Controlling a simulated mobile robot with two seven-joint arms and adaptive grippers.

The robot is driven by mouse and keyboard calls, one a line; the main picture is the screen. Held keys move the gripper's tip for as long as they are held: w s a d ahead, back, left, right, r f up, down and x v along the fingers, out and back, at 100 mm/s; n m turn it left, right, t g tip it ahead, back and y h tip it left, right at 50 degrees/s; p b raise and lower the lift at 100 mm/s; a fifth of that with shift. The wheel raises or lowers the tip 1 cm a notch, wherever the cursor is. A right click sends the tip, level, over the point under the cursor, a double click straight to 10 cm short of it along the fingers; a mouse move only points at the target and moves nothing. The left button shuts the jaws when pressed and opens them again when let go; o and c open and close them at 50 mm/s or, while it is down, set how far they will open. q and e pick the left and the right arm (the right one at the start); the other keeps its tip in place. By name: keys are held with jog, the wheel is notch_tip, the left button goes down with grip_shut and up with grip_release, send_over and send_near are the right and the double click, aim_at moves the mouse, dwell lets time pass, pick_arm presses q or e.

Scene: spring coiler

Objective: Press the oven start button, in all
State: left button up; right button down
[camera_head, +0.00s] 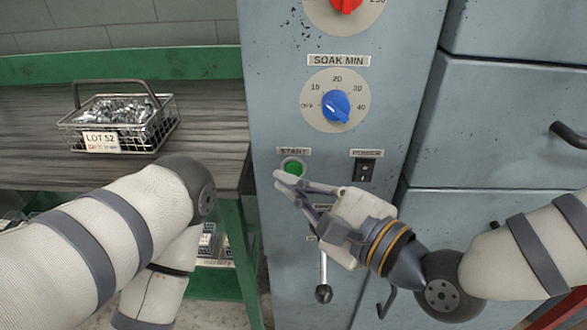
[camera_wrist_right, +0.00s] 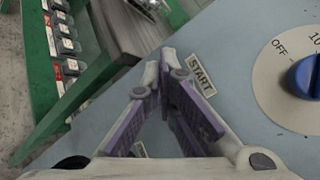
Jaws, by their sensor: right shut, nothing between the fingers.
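The green start button (camera_head: 293,167) sits under the START label (camera_head: 293,151) on the grey-blue oven panel. My right gripper (camera_head: 279,179) is shut and empty, with its fingertips just below the button in the head view. I cannot tell whether they touch the button or panel. In the right wrist view the closed fingertips (camera_wrist_right: 166,60) lie beside the START label (camera_wrist_right: 201,77), and the button itself is hidden. My left arm comes in from the left in the head view, but its gripper is not visible.
A blue SOAK MIN knob (camera_head: 336,107) is above the button, and a black POWER switch (camera_head: 364,170) is to its right. A lever with a dark ball (camera_head: 323,293) hangs below. A wire basket (camera_head: 120,117) of metal parts stands on the bench (camera_head: 215,105) at left.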

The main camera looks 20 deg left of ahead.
jog(key=shift+w, duration=0.15)
jog(key=shift+w+a, duration=0.15)
jog(key=shift+w, duration=0.1)
jog(key=shift+w+a, duration=0.1)
jog(key=shift+w, duration=0.3)
dwell(0.7)
dwell(0.3)
jog(key=shift+s+d, duration=0.25)
jog(key=shift+s, duration=0.5)
